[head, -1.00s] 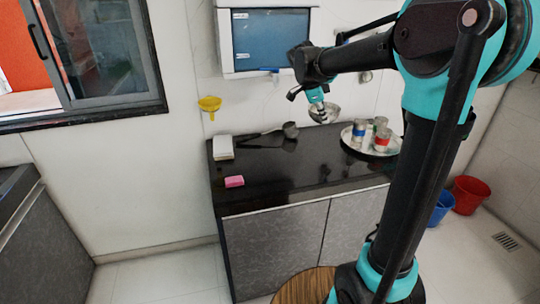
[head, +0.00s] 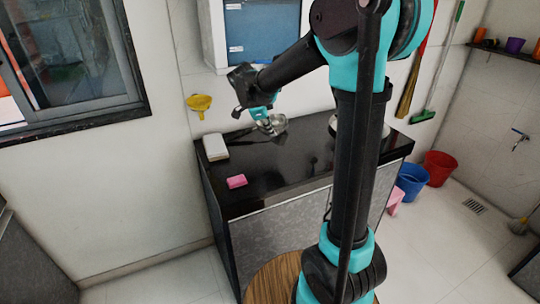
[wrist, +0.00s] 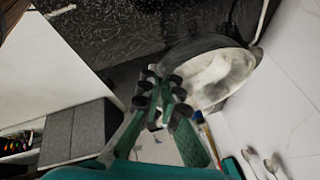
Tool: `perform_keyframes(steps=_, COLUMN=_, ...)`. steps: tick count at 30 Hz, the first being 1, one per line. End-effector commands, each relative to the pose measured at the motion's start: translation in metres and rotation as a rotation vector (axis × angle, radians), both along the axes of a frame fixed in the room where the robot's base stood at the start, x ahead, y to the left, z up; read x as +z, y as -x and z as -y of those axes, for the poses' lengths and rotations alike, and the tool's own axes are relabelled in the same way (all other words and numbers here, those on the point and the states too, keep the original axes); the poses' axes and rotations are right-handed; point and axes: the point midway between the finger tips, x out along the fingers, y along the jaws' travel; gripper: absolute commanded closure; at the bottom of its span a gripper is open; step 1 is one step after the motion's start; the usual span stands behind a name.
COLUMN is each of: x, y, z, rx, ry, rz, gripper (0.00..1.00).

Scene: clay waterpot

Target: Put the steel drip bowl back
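The steel drip bowl (head: 279,123) shows in the head view at the back of the black counter, just right of my gripper (head: 265,126). It looks tilted; I cannot tell from the head view whether it touches the counter. In the wrist view the bowl (wrist: 222,72) is large, its pale inside visible, right of the fingertips. My gripper (wrist: 164,92) has its fingers drawn together at the bowl's near rim and appears shut on it. The fingers hide that part of the rim.
A round tray (head: 333,124) is mostly hidden behind my arm. A yellow funnel (head: 199,103) hangs on the wall. The counter's front middle is clear.

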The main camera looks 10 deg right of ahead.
Motion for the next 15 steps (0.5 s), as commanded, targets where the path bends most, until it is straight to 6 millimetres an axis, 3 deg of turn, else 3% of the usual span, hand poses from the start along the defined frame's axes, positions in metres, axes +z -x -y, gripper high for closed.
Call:
perform_keyframes(steps=6, x=-0.05, y=-0.001, z=0.0, rx=0.0, ry=0.0, rz=0.0, gripper=1.0)
perform_keyframes(steps=15, x=-0.08, y=0.0, z=0.0, rx=0.0, ry=0.0, rz=0.0, gripper=1.0)
